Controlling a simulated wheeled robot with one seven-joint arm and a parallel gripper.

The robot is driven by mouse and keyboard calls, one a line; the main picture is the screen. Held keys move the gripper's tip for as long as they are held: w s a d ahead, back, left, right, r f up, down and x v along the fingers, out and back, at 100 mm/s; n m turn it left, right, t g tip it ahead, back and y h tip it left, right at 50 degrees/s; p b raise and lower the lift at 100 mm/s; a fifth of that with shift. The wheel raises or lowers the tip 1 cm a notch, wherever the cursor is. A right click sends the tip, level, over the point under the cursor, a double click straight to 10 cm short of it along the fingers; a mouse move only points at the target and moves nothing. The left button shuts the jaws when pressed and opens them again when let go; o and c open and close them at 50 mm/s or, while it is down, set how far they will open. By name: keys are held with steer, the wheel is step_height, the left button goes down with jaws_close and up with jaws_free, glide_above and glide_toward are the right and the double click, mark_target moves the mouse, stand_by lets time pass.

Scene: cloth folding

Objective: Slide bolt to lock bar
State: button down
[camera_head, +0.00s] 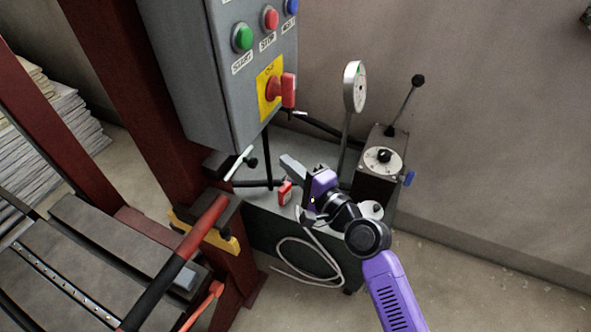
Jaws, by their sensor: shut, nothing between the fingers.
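A bar (203,228) with a red upper part and a black lower grip slants across the press frame at the lower middle. A short silver bolt-like rod (239,161) with a small dark knob beside it sits at the red post, above the bar's upper end. I cannot tell for certain that this rod is the bolt. My gripper (288,163), with grey fingers and a purple hand, is to the right of the rod, apart from it in the picture. It points up and left and is shut and empty. Its height relative to the rod is unclear.
A grey control box (222,70) with buttons and a red switch (285,89) hangs above. A pump unit (384,165) with a lever and a gauge (354,87) stands right. A red tag-like item (285,193) is below my fingers. Floor at lower right is clear.

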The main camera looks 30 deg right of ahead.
steer(key=shift+w+a+r+p, duration=0.1)
steer(key=shift+w+a+p, duration=0.65)
steer(key=shift+a, duration=0.3)
steer(key=shift+w+a+r+p, duration=0.1)
steer(key=shift+w+a+p, duration=0.45)
steer(key=shift+w+a, duration=0.4)
steer(key=shift+s+a, duration=0.1)
steer(key=shift+a, duration=0.1)
steer(key=shift+s+a+p, duration=0.7)
steer(key=shift+s+a, duration=0.15)
steer(key=shift+a, duration=0.3)
steer(key=shift+s+a+p, duration=0.65)
steer(key=shift+s+a, duration=0.15)
steer(key=shift+a, duration=0.3)
steer(key=shift+f, duration=0.1)
